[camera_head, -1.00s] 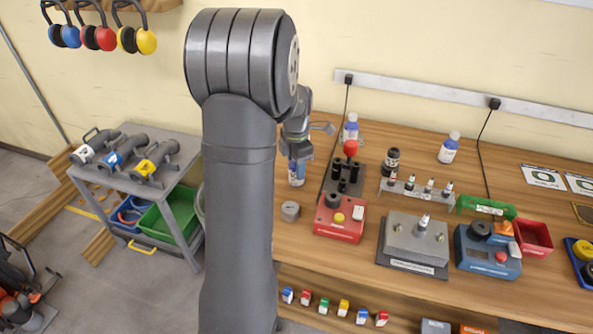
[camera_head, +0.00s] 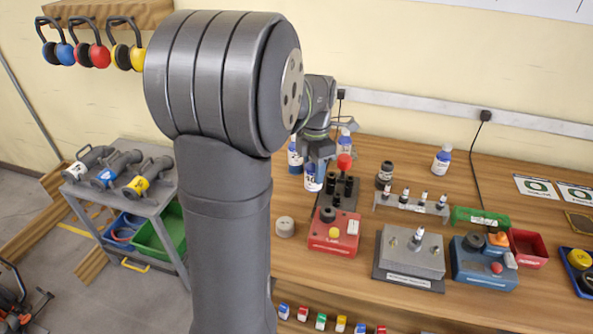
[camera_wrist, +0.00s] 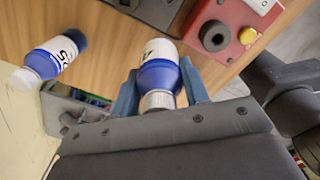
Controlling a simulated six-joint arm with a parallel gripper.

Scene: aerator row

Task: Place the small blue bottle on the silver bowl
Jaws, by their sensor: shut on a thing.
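A small blue-and-white bottle (camera_wrist: 159,72) with a white cap is between the blue fingers of my gripper (camera_wrist: 160,85) in the wrist view. The gripper is shut on it. In the head view my gripper (camera_head: 319,150) and this bottle (camera_head: 313,179) are at the left back of the wooden bench, partly hidden by my arm. I cannot tell whether its base touches the bench. I see no thing clearly recognisable as a silver bowl; a small grey round piece (camera_head: 285,227) sits at the bench's left front.
Another blue bottle (camera_head: 294,157) stands close left of the held one, and it shows in the wrist view (camera_wrist: 50,58). A red box (camera_head: 333,236) with black posts behind stands close right. A further bottle (camera_head: 442,161) is at the back. A grey cart (camera_head: 125,195) stands left.

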